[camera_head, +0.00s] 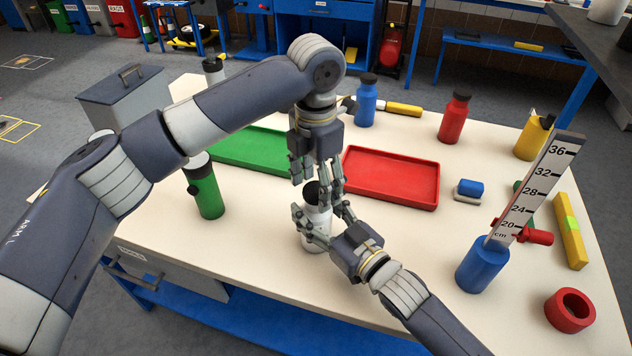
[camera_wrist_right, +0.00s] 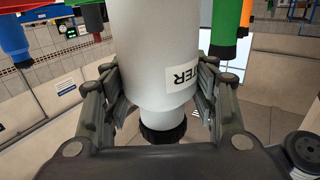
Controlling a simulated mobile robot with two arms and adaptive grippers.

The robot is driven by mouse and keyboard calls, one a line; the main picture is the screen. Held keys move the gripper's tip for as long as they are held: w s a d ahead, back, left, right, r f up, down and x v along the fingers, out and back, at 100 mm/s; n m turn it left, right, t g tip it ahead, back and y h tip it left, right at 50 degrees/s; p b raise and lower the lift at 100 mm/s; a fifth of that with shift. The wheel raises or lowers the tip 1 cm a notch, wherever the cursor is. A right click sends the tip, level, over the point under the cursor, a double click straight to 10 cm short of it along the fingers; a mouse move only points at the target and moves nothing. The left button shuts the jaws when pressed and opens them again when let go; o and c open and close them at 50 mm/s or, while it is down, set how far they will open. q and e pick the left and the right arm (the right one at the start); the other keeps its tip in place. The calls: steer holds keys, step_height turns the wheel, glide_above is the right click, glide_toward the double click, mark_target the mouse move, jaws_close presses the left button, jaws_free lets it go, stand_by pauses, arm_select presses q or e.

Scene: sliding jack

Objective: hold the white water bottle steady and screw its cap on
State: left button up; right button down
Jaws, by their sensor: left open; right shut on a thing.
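The white water bottle (camera_head: 317,236) stands upright near the middle of the table. My right gripper (camera_head: 322,226) is shut around its body from the right. In the right wrist view the bottle (camera_wrist_right: 150,45) appears inverted between the fingers (camera_wrist_right: 163,100), with part of its label showing. A black cap (camera_head: 311,193) sits at the bottle's mouth; it also shows in the right wrist view (camera_wrist_right: 163,132). I cannot tell how tightly it is on. My left gripper (camera_head: 316,178) points down over the cap, fingers open and spread close above and around it; contact is unclear.
A green tray (camera_head: 240,150) and a red tray (camera_head: 392,180) lie behind the bottle. A green bottle (camera_head: 207,194) stands left. A blue holder (camera_head: 481,266) with an upright ruler (camera_head: 534,190) and a red ring (camera_head: 570,310) are right. The table's front is clear.

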arm_select(q)
steer(key=shift+r, duration=2.25)
steer(key=shift+c, duration=0.4)
